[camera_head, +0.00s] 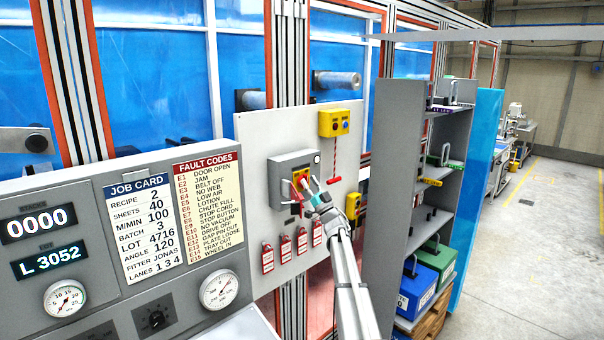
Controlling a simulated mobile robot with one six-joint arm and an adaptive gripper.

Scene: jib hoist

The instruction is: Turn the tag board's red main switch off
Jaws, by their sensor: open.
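The tag board (258,133) is a pale grey panel on the machine frame. On it sits a grey switch box (280,168) with the red main switch (302,176) on a yellow plate at its front. My gripper (308,188) is open and right at the switch, partly covering it. I cannot tell whether the fingers touch the handle or straddle it. The switch's exact angle is partly hidden by the fingers. Several red lock tags (285,248) hang in a row below the box.
A yellow box (339,123) with a red hanging pull is at the board's upper right. A grey shelf rack (395,180) with a blue bin (417,290) and a green bin (437,257) stands close right of my arm. A console (130,240) fills the left foreground. Open floor (550,220) lies far right.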

